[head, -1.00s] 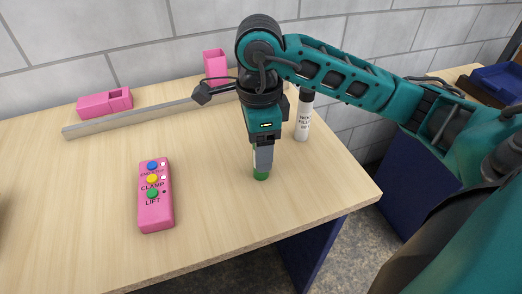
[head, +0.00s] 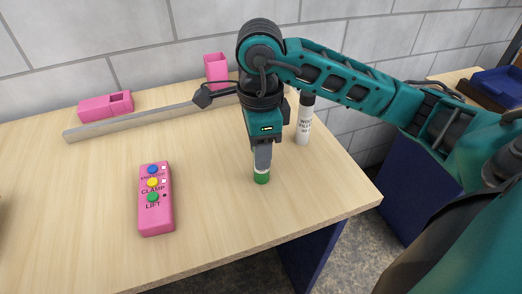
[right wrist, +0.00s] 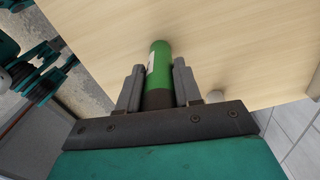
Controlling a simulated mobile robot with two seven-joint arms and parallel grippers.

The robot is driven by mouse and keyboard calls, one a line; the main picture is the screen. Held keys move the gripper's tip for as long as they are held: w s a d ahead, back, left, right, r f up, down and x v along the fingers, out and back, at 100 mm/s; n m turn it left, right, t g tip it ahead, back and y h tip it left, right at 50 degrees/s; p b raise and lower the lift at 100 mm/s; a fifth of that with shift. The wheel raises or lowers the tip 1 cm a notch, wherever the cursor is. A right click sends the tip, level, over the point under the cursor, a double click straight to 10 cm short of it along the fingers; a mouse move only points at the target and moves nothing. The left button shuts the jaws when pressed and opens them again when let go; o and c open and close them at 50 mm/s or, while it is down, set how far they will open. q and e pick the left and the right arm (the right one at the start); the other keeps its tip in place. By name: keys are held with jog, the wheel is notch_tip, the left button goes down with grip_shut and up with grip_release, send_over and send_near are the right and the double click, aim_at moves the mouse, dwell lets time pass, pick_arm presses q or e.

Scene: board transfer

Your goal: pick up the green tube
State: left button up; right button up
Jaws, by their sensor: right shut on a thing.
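The green tube (head: 262,178) stands upright on the wooden table under my right gripper (head: 263,160); only its lower green end shows in the head view. In the right wrist view the green tube (right wrist: 160,66), with a dark cap end and a bit of white label, sits between the two fingers of my right gripper (right wrist: 158,85). The right gripper is shut on it. I cannot tell whether the tube still touches the table. My left gripper is not in view.
A pink control box (head: 156,215) with coloured buttons lies left of the tube. A white bottle with a dark cap (head: 303,125) stands behind to the right. A grey rail (head: 150,118), a pink block (head: 105,105) and a pink holder (head: 215,68) are at the back.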

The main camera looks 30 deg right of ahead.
jog(key=shift+r, duration=0.15)
notch_tip(320, 180, up, 20)
jog(key=p, duration=0.4)
